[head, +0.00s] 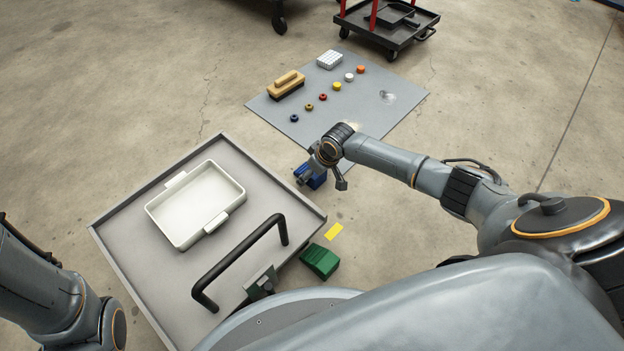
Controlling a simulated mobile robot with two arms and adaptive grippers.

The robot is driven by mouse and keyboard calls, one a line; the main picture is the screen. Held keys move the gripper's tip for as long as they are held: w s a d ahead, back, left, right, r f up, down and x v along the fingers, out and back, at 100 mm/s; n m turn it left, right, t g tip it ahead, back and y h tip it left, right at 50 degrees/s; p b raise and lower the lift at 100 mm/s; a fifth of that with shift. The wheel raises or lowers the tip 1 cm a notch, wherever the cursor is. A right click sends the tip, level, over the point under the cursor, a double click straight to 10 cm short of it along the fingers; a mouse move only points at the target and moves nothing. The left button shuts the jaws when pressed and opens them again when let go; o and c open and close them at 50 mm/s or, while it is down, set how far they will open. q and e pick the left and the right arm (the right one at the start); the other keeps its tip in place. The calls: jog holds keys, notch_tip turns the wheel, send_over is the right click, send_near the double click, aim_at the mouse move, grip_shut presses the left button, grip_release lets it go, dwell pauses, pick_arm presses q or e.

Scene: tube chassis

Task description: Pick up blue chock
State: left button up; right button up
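The blue chock (317,182) sits on the floor beside the right corner of the grey cart, partly hidden by my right gripper. My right gripper (322,183) is over it with its fingers spread. One finger is at the chock's left side; the other stands to the right with a visible gap. My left arm shows at the lower left, but its gripper is out of view.
The grey cart (118,218) has a white tray (155,211) and a black handle (240,262). A green chock (320,261) and yellow floor mark (334,231) lie beside it. Behind is a grey mat (385,118) with a brush (287,86) and small coloured parts.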

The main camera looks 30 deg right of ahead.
jog(key=shift+r, duration=0.1)
jog(key=c, duration=1.5)
jog(key=shift+o, duration=0.2)
